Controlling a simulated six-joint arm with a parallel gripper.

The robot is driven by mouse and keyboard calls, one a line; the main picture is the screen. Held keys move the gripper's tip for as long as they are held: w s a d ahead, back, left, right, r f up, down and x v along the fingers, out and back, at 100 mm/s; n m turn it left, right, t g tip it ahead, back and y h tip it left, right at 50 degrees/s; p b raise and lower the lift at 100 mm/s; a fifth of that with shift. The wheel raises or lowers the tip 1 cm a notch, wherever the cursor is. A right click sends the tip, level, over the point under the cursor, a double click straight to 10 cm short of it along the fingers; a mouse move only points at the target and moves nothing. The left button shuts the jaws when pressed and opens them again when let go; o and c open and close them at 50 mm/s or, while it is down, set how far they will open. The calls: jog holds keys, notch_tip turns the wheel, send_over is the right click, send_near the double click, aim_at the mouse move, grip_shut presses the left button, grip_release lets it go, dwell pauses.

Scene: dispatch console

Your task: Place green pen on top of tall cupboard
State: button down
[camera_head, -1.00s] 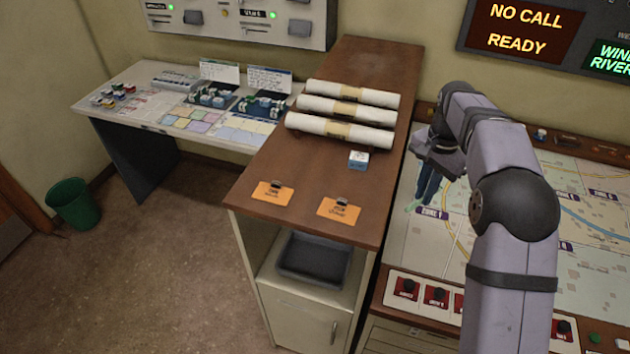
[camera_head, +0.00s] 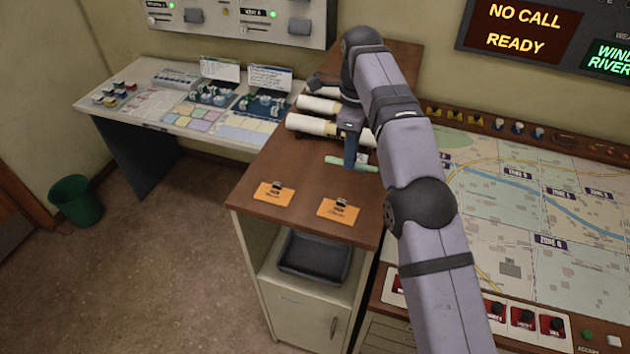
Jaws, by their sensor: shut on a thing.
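The green pen (camera_head: 343,163) is held level by my gripper (camera_head: 350,165), which is shut on it. The pen is over the brown top of the tall cupboard (camera_head: 310,214), near its middle. I cannot tell whether the pen touches the wood or is just above it. The gripper points down, and my arm reaches across from the lower right. A small white and blue block (camera_head: 361,158) on the cupboard top is mostly hidden behind the gripper and pen.
Rolled white papers (camera_head: 308,124) lie behind the gripper, partly hidden by my arm. Two orange cards with clips (camera_head: 274,193) (camera_head: 340,209) lie at the front of the top. A grey tray (camera_head: 313,258) sits on the shelf below. Bare wood lies left of the pen.

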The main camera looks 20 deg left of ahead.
aim_at(339, 190)
jog(key=shift+s+a+f+m+b, duration=0.15)
jog(key=shift+s+a+f+m, duration=0.25)
jog(key=shift+f, duration=0.2)
jog(key=shift+s+a+f+m+b, duration=0.2)
jog(key=shift+s+a+f, duration=0.1)
jog(key=shift+a+f, duration=0.25)
jog(key=shift+f+p, duration=0.45)
jog(key=shift+f, duration=2.15)
jog(key=shift+f, duration=0.1)
jog(key=c, duration=1.8)
grip_release()
jog(key=shift+c, duration=0.2)
notch_tip(339, 190, up, 8)
jog(key=shift+f, duration=0.1)
